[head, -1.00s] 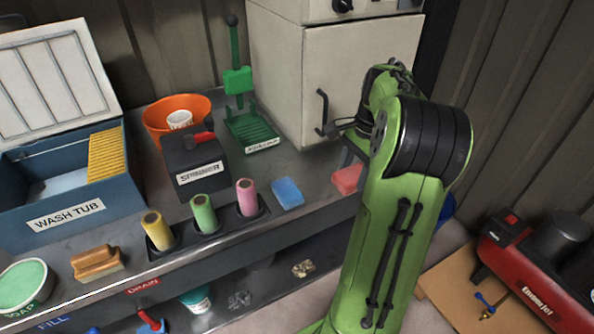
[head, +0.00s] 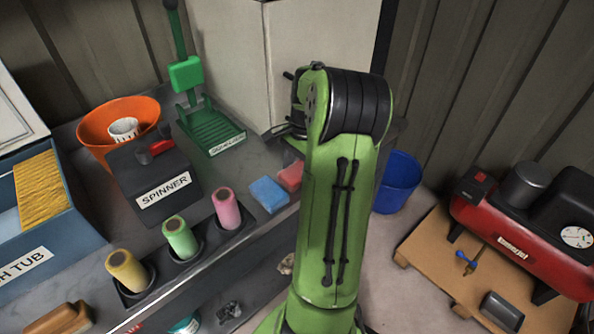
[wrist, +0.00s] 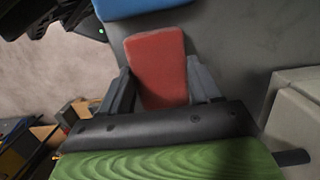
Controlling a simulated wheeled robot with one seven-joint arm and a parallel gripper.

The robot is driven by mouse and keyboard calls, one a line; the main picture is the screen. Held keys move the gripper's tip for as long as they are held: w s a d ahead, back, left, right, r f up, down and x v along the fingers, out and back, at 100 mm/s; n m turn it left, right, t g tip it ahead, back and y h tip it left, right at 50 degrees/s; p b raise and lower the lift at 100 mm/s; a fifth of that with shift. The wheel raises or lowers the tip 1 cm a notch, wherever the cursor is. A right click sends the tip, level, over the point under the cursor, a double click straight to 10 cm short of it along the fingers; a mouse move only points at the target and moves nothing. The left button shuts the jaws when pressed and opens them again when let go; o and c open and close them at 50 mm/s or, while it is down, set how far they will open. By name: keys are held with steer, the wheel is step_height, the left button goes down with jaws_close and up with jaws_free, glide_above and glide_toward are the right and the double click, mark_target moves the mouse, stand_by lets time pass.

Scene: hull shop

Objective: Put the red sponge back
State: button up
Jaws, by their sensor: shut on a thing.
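The red sponge (head: 289,176) shows just behind and to the right of the blue sponge (head: 269,194), close to it, on or just over the grey counter. My arm hides its right part in the head view. In the wrist view my gripper (wrist: 158,66) is shut on the red sponge (wrist: 158,75), one grey finger at each side. The blue sponge (wrist: 140,6) shows just beyond it there. I cannot tell whether the two sponges touch, or whether the red one rests on the counter. In the head view my arm hides my gripper.
Yellow, green and pink rollers (head: 228,210) stand in a rack left of the sponges. Behind are the spinner (head: 155,185), an orange bowl (head: 97,128), a green squeegee stand (head: 212,128) and a pale cabinet (head: 325,40). A blue bucket (head: 397,184) and red compressor (head: 515,225) are right.

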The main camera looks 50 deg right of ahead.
steer(key=shift+r, duration=0.1)
steer(key=o, duration=0.9)
steer(key=shift+o, duration=0.2)
